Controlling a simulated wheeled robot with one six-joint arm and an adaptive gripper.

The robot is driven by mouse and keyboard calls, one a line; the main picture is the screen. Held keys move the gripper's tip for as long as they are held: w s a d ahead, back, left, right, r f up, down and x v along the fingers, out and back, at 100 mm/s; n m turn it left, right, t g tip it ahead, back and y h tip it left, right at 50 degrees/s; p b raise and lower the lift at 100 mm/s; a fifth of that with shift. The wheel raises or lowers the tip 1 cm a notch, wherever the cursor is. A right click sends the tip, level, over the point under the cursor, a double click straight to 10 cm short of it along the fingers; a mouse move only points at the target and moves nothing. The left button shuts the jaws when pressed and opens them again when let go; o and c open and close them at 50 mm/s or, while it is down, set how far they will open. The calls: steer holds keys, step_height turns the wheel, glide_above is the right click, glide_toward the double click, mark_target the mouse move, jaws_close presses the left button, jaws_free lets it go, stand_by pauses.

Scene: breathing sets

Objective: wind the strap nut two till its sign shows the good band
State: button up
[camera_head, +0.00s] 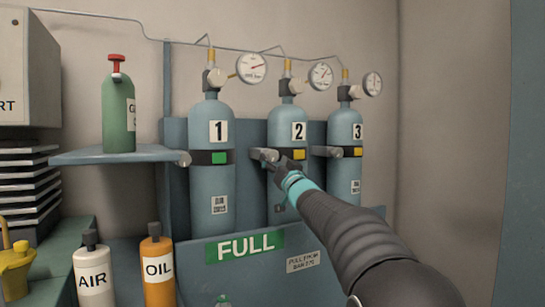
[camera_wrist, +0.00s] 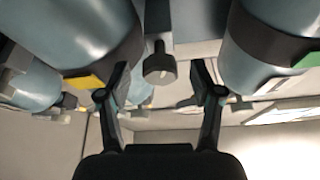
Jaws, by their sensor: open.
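Cylinder 2 (camera_head: 287,190) is a blue-grey bottle with a dark strap. The sign (camera_head: 299,155) on its strap shows yellow, and it also shows yellow in the wrist view (camera_wrist: 83,82). Strap nut two (camera_head: 265,155) is a grey knob at the strap's left end. In the wrist view the nut (camera_wrist: 160,69) hangs between the tips of my gripper (camera_wrist: 161,88). My gripper is open, with a gap on each side of the nut. In the head view my gripper (camera_head: 279,166) partly hides the nut and strap.
Cylinder 1 (camera_head: 207,185) stands left with a green sign (camera_head: 219,158). Cylinder 3 (camera_head: 345,180) stands right with a yellow sign (camera_head: 356,152). The rack's front panel (camera_head: 225,270) lies below. A shelf (camera_head: 85,157) with a green bottle (camera_head: 119,125) stands left.

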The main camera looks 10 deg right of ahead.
steer(key=shift+x, duration=1.2)
steer(key=c, duration=1.1)
steer(key=shift+c, duration=0.2)
steer(key=shift+n+p, duration=0.3)
steer(key=shift+p, duration=0.05)
steer(key=n+y+p, duration=0.1)
steer(key=n, duration=0.1)
steer(key=n+y+p, duration=0.1)
steer(key=n, duration=0.1)
steer(key=shift+d+r+n+g+y, duration=0.2)
steer(key=shift+n+g+y, duration=0.1)
steer(key=shift+n+g, duration=0.1)
steer(key=shift+f+n+g+y+p, duration=0.1)
steer(key=shift+n+g+y+p, duration=0.55)
steer(key=shift+n, duration=0.95)
steer(key=shift+n+g+y+p, duration=0.45)
steer(key=shift+n+y+p, duration=0.35)
steer(key=shift+n, duration=0.8)
